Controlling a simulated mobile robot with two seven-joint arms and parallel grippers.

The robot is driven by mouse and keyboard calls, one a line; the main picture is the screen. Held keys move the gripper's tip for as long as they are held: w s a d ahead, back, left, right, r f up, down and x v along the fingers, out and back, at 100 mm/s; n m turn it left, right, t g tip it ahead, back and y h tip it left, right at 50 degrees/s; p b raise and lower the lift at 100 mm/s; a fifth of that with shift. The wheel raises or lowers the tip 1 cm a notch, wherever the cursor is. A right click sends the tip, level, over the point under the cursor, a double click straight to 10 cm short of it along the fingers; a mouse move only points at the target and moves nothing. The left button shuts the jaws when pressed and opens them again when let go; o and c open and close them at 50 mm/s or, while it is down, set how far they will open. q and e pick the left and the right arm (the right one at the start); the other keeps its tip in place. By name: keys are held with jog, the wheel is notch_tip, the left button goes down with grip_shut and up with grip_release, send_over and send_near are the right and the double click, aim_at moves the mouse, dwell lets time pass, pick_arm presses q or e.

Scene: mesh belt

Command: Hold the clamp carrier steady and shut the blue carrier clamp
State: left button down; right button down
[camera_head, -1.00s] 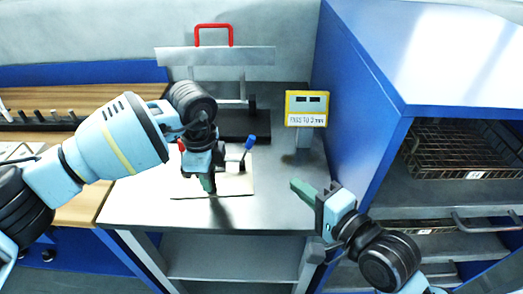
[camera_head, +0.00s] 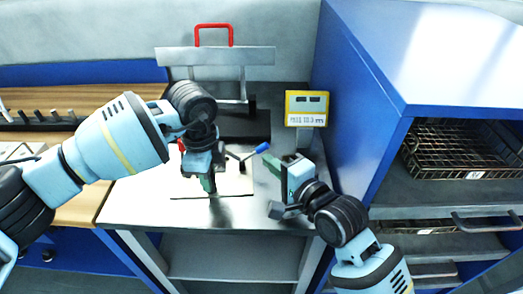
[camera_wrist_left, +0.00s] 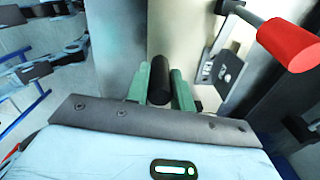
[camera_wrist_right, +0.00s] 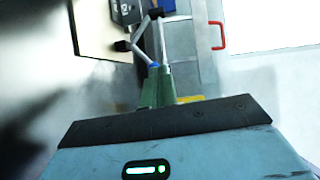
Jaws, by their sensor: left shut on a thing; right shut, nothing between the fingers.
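The clamp carrier (camera_head: 236,184) is a pale plate on the grey bench top. My left gripper (camera_head: 209,185) is over it, and the left wrist view shows its green fingers (camera_wrist_left: 160,88) shut on a black upright grip (camera_wrist_left: 160,80). The blue carrier clamp's handle (camera_head: 262,147) leans out to the right of the carrier on a thin lever. My right gripper (camera_head: 270,163) is shut and empty, its tips close beside the blue handle. In the right wrist view the blue handle (camera_wrist_right: 149,61) is at the fingertips; contact is unclear. A red clamp handle (camera_wrist_left: 290,45) shows in the left wrist view.
A grey stand with a red handle (camera_head: 213,27) is behind the carrier. A yellow display box (camera_head: 306,108) stands at the back right. A blue cabinet with wire baskets (camera_head: 465,148) bounds the right side. The bench front (camera_head: 150,212) is clear.

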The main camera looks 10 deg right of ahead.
jog(key=shift+w+a+r, duration=0.15)
jog(key=shift+w+a, duration=0.2)
jog(key=shift+w, duration=0.25)
jog(key=shift+w+a+r, duration=0.1)
jog(key=shift+w+a, duration=0.2)
jog(key=shift+w, duration=0.3)
jog(key=shift+w+a+r, duration=0.15)
jog(key=shift+w+a, duration=0.2)
jog(key=shift+w, duration=0.25)
dwell(0.4)
jog(key=s+d+f, duration=0.1)
jog(key=s, duration=0.2)
jog(key=s+d+f, duration=0.1)
jog(key=s+d, duration=0.1)
jog(key=s, duration=0.2)
jog(key=s+d+f, duration=0.1)
jog(key=s+d, duration=0.1)
jog(key=s, duration=0.2)
jog(key=shift+d+f, duration=0.1)
jog(key=shift+f, duration=0.05)
jog(key=c, duration=2.2)
grip_release()
jog(key=shift+s+d+f, duration=0.1)
jog(key=shift+s+d, duration=0.25)
jog(key=shift+s, duration=0.25)
